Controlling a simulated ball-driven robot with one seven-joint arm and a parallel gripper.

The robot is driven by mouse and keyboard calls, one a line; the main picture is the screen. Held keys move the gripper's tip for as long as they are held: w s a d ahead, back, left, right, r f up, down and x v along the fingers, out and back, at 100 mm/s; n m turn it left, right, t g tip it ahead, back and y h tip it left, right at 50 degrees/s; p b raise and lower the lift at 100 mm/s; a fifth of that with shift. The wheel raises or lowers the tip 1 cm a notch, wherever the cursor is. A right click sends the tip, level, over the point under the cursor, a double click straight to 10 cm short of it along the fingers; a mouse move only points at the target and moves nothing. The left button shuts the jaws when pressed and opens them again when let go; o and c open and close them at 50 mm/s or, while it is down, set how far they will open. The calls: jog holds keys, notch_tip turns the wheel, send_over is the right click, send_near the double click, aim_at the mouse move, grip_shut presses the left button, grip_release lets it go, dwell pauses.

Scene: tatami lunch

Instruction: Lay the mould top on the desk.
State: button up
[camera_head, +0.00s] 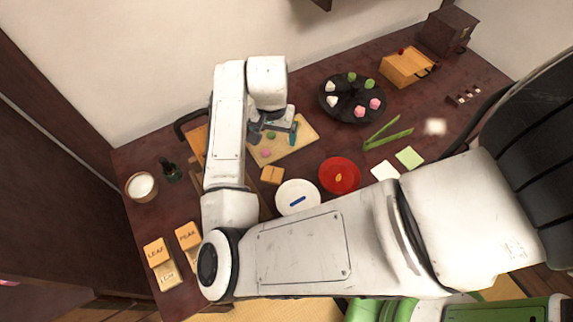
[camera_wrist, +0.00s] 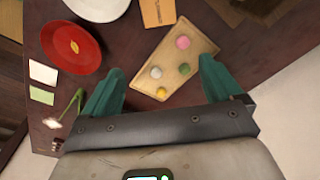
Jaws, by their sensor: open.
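My gripper (camera_head: 275,135) is open and empty above the light wooden board (camera_head: 302,143). In the wrist view, its two teal fingers (camera_wrist: 162,70) stand apart with the board (camera_wrist: 196,65) showing between and below them. A small wooden block (camera_head: 272,174) lies on the dark desk beside the board. It also shows in the wrist view (camera_wrist: 158,12), with faint marks on its face. I cannot tell for sure whether this block is the mould top. Labelled wooden blocks, one reading LEAF (camera_head: 156,252), lie at the lower left. My arm hides part of the desk.
Pink, white, green and yellow balls sit on the board. A white plate (camera_head: 297,197), a red plate (camera_head: 339,176) and a black tray of sweets (camera_head: 352,98) stand nearby. Green tongs (camera_head: 388,134) lie to the right. Bare desk (camera_head: 310,95) shows behind the board.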

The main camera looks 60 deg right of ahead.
jog(key=s+d+r+n+t+h, duration=0.1)
jog(key=d+r+n+t+h, duration=0.1)
jog(key=d+r+n+h, duration=0.45)
jog(key=s+a+f+n+y, duration=0.3)
jog(key=s+a+f+n, duration=0.1)
jog(key=a, duration=0.6)
jog(key=s+a+f+n+g+y, duration=0.1)
jog(key=s+a+f+n+y, duration=0.3)
jog(key=s+a+f, duration=0.3)
jog(key=s+a, duration=0.1)
jog(key=a, duration=0.2)
jog(key=shift+s+a, duration=0.35)
jog(key=shift+s, duration=0.05)
